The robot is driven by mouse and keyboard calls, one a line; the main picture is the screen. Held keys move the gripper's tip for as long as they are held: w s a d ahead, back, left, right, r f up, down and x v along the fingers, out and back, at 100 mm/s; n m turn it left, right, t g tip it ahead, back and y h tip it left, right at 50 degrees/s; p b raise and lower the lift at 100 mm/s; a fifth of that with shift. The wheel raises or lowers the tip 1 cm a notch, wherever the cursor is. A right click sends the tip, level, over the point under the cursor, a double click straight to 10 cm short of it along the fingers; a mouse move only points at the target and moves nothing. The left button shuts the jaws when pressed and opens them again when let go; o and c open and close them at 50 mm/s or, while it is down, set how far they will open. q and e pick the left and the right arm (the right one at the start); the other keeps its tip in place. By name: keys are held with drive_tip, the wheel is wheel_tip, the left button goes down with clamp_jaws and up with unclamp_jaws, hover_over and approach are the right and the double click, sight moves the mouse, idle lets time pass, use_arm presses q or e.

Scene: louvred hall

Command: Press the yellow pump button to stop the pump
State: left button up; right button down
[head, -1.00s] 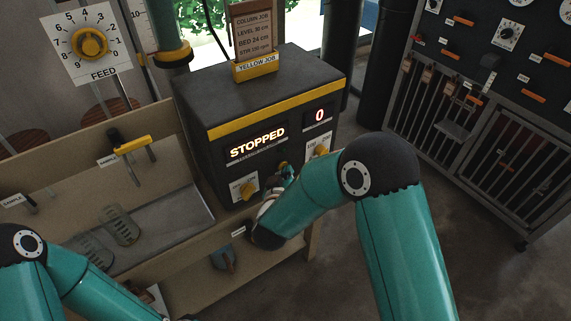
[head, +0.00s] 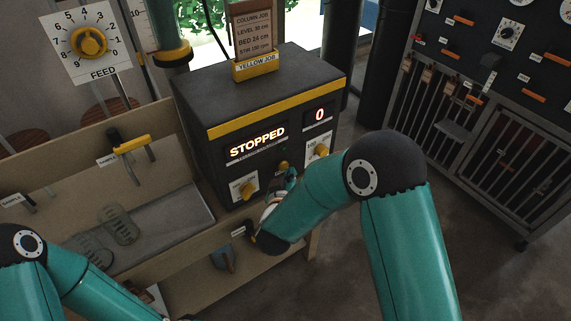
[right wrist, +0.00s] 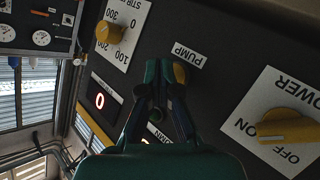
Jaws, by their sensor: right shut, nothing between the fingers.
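The dark control box (head: 262,90) has a lit display (head: 257,143) reading STOPPED and a small red display (head: 319,115) reading 0. The yellow pump button (head: 283,165) is on its front face, between the two knobs. In the right wrist view the yellow button (right wrist: 179,73) shows by the PUMP label, partly hidden behind a fingertip. My right gripper (head: 289,181) is just in front of and below the button, with a small gap in the head view. In the right wrist view my right gripper (right wrist: 166,82) is shut and empty. My left gripper is not visible.
A yellow power knob (right wrist: 285,131) is beside the button, with ON and OFF marks. A yellow stir knob (head: 321,151) is on the other side. A bench trough (head: 160,235) stands left of the box. A job card (head: 253,30) stands on top.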

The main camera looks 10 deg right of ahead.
drive_tip(key=s, duration=0.1)
drive_tip(key=s+d, duration=0.1)
drive_tip(key=s, duration=0.1)
drive_tip(key=s+b, duration=0.1)
drive_tip(key=s, duration=0.1)
drive_tip(key=shift+d, duration=0.4)
drive_tip(key=s+d+f+g+y+p, duration=0.1)
drive_tip(key=s+d+f+g+p, duration=0.35)
drive_tip(key=d+f+p, duration=0.3)
drive_tip(key=s+a+f+m+g+y, duration=0.1)
drive_tip(key=s+a+f+g+y, duration=0.1)
drive_tip(key=s, duration=0.4)
drive_tip(key=s+a+f+m+g+y, duration=0.1)
drive_tip(key=s+a+f+g+y, duration=0.2)
drive_tip(key=s+a+y, duration=0.1)
drive_tip(key=s+a+f+m+g+y+p, duration=0.1)
drive_tip(key=s+a+f+g+y, duration=0.1)
drive_tip(key=s+a, duration=0.3)
drive_tip(key=s+f+g, duration=0.1)
drive_tip(key=s, duration=0.3)
drive_tip(key=shift+a+f+y, duration=0.2)
drive_tip(key=shift+a+y, duration=0.05)
drive_tip(key=shift+y, duration=0.15)
